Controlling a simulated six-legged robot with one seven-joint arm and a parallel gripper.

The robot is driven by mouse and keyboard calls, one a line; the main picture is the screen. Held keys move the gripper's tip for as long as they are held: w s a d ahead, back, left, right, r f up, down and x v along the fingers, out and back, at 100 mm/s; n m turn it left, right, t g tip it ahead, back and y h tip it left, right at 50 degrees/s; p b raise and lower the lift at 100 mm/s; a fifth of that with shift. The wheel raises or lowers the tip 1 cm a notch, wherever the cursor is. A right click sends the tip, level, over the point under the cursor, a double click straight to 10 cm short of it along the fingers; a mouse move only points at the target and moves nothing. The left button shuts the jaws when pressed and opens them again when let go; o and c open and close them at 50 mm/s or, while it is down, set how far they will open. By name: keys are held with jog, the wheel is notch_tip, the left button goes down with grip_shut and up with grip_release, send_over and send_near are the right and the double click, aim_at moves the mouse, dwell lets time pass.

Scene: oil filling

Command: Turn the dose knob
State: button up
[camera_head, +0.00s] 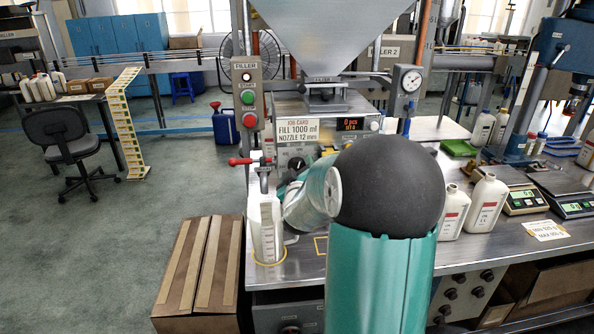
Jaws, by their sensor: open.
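The filling machine (345,107) stands on the steel bench under a large metal hopper (330,35). A dark round knob (297,164) shows low on its front panel, left of my arm, and looks like the dose knob. Its lower part and any pointer are hard to make out. My teal arm with its black elbow fills the middle foreground, and a pale wrist link reaches toward the panel below the knob. I cannot make out my gripper's fingers; whether they touch the knob cannot be seen.
White bottles (487,203) and scales (523,199) stand on the right of the bench. Cardboard boxes (200,262) stand on the floor at left. A start/stop box (247,92) hangs above.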

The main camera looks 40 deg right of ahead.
jog(key=c, duration=1)
jog(key=shift+m, duration=0.3)
jog(key=m, duration=0.4)
jog(key=shift+r, duration=0.1)
jog(key=m+y, duration=0.1)
jog(key=m, duration=0.5)
jog(key=shift+m, duration=0.3)
jog(key=o, duration=1)
